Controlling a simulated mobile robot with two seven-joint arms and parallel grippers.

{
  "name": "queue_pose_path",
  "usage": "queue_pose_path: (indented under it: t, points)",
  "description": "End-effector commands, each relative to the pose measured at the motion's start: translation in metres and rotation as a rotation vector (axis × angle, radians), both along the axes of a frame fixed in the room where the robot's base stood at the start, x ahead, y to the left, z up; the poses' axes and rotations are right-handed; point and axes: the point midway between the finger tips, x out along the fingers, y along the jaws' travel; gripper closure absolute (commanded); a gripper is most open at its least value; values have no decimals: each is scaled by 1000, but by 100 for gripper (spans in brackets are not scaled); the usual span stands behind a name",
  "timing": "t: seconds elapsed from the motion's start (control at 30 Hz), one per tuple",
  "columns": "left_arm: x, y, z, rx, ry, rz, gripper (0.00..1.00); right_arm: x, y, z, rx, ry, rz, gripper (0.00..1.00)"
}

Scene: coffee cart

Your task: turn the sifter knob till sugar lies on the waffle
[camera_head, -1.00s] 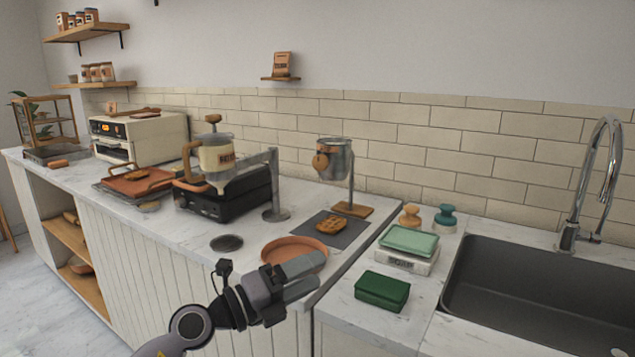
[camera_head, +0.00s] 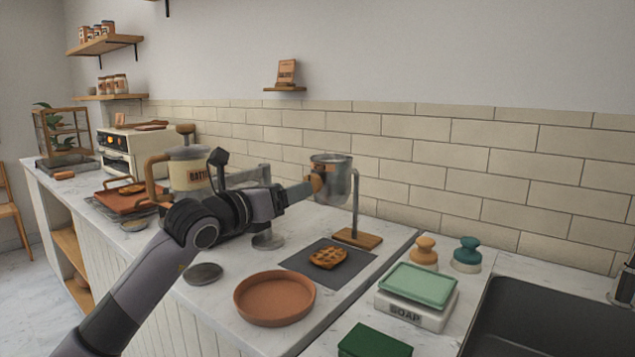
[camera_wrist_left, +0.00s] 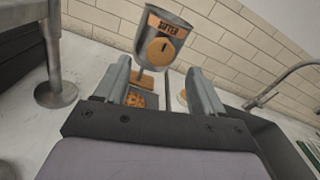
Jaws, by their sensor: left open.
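The sifter (camera_head: 331,182) is a metal cup on a stand with a wooden base (camera_head: 357,238). Its round wooden knob (camera_head: 318,180) faces my left gripper. The waffle (camera_head: 328,258) lies on a dark mat below the sifter, brown with no white visible on it. My left gripper (camera_head: 303,190) is open, its fingers reaching toward the knob. In the left wrist view the sifter (camera_wrist_left: 185,22) and its slotted knob (camera_wrist_left: 160,51) stand ahead, between and beyond the spread fingers (camera_wrist_left: 160,85). Contact with the knob cannot be made out. My right gripper is not in view.
A terracotta plate (camera_head: 274,300) sits in front of the mat (camera_head: 300,262). A batter dispenser (camera_head: 188,172) stands left, behind my arm. A soap scale (camera_head: 412,308), two knobbed stampers and the sink (camera_head: 545,325) are at the right.

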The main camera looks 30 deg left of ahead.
Motion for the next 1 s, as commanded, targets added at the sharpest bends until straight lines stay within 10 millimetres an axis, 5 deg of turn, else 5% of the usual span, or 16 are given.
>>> queue_pose_path:
  t: [0.5,0.93,1.0]
  points:
    - [59,-5,1,-2,-1,-3,31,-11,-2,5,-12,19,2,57]
    - [67,-6,-1,0,0,-3,31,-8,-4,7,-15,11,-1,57]
    - [67,-6,-1,0,0,-3,47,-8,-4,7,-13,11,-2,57]
